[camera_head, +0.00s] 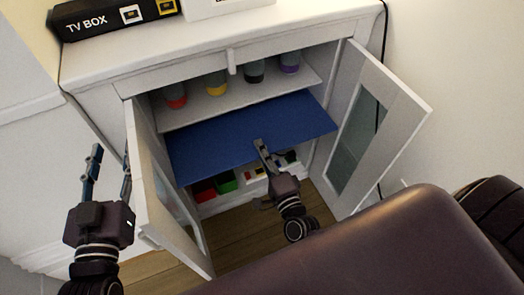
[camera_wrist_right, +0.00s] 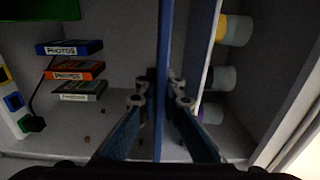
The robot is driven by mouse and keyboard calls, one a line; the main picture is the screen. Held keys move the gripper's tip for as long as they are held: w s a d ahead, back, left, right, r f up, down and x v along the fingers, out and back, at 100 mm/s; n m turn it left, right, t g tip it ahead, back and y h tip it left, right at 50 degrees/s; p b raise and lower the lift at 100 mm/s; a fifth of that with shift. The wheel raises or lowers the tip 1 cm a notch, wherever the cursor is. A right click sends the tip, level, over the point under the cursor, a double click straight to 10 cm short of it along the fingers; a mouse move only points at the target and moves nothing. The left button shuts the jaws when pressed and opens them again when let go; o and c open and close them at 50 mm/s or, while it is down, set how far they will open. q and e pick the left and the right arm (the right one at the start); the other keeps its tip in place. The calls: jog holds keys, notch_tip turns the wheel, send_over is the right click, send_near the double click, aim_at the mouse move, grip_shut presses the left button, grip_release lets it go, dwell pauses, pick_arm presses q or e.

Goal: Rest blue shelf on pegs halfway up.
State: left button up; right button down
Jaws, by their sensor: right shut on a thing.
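The blue shelf (camera_head: 225,138) is inside the white cabinet (camera_head: 190,60), below the white upper shelf (camera_head: 185,113), and spans most of its width. Its front edge sticks out towards me. My right gripper (camera_head: 265,153) is shut on the front edge of the blue shelf, right of its middle. In the right wrist view the shelf (camera_wrist_right: 164,50) runs between the two fingers (camera_wrist_right: 161,100). Small brown dots (camera_wrist_right: 88,138) show on an inner wall; I cannot tell if they are pegs the shelf touches. My left gripper (camera_head: 110,172) is open and empty, outside the left door.
The left door (camera_head: 150,185) and right door (camera_head: 375,125) stand open. Several jars (camera_head: 216,84) stand on the upper shelf. Red and green boxes (camera_head: 226,181) and other items lie below. A black TV box (camera_head: 110,17) is on top. A dark brown rounded surface (camera_head: 380,260) fills the front.

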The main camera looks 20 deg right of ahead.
aim_at(250, 128)
pick_arm(q)
jog(key=shift+r, duration=0.25)
pick_arm(e)
jog(key=shift+w+r, duration=0.15)
jog(key=shift+w, duration=1.45)
jog(key=shift+w, duration=0.1)
jog(key=shift+w, duration=0.8)
jog(key=shift+w+b, duration=0.3)
jog(key=shift+w, duration=1.1)
pick_arm(q)
jog(key=r, duration=0.1)
jog(key=r+t, duration=0.2)
jog(key=r, duration=0.1)
jog(key=shift+s+d+h, duration=0.15)
jog(key=shift+d+h, duration=0.1)
jog(key=shift+h, duration=0.15)
pick_arm(e)
jog(key=shift+w, duration=0.1)
jog(key=shift+w, duration=0.1)
